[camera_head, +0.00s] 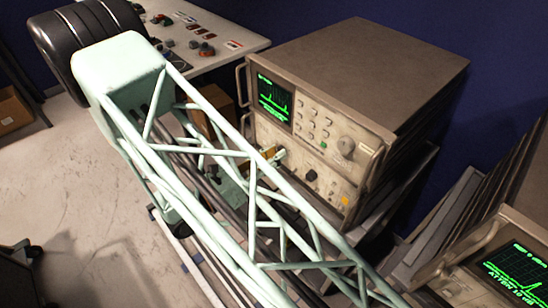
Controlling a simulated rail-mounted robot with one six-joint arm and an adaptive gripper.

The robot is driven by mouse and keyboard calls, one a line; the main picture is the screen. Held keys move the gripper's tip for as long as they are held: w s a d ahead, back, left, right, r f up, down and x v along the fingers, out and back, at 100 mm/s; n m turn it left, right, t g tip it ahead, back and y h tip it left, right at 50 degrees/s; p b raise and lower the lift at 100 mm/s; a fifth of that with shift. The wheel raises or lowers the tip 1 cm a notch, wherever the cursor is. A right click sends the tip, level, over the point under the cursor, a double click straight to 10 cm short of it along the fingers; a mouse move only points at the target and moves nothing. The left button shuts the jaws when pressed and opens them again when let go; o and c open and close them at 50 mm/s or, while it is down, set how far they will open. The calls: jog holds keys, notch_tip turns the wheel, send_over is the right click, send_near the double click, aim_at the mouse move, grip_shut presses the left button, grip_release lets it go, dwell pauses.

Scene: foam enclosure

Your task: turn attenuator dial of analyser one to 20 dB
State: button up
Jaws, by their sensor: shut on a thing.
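A beige analyser (365,65) stands in the middle, with a green-trace screen (273,97) at its upper left. The text under the trace is too small to read. My gripper (273,155) is at the left part of its lower front panel, shut on a dial there. The jaws and arm hide this dial and its scale, so its setting cannot be told. A black knob (311,175) shows to the right of my gripper, and a large grey knob (346,145) higher up. No label tells which analyser is number one.
A second analyser (455,287) stands at the lower right; its screen (515,270) reads what looks like ATTEN 10 dB. A table with controls (235,30) is at the back. My lattice arm crosses the front.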

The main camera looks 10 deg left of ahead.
jog(key=shift+m+b, duration=0.3)
jog(key=shift+m, duration=0.3)
jog(key=o, duration=0.9)
jog(key=shift+s+a, duration=0.1)
jog(key=shift+v, duration=5.85)
jog(key=shift+m, duration=0.3)
